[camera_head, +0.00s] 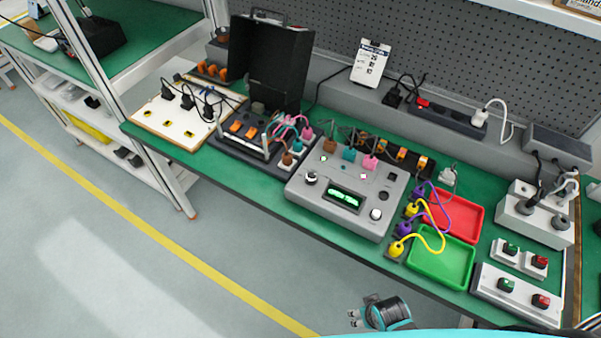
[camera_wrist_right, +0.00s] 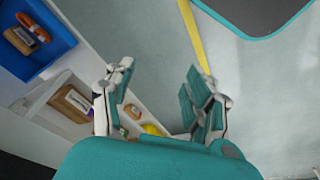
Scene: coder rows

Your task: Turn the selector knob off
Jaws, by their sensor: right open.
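A grey control box (camera_head: 296,194) with a lit green display (camera_head: 344,197) stands on the green bench in the head view. A dark knob with a pale base (camera_head: 311,178) sits at its left side, and a whitish round knob (camera_head: 376,213) sits near its right front corner. I cannot tell which is the selector knob, or its setting. My right gripper (camera_head: 354,319) is in front of the bench, below the box in the picture and apart from it. In the right wrist view the right gripper (camera_wrist_right: 156,85) is open and empty. My left gripper is not in view.
A red tray (camera_head: 462,213) and a green tray (camera_head: 447,264) lie right of the box, with yellow and purple cables beside them. An open black case (camera_head: 269,60) stands behind left. Button boxes (camera_head: 516,294) are at the right. The floor before the bench is clear.

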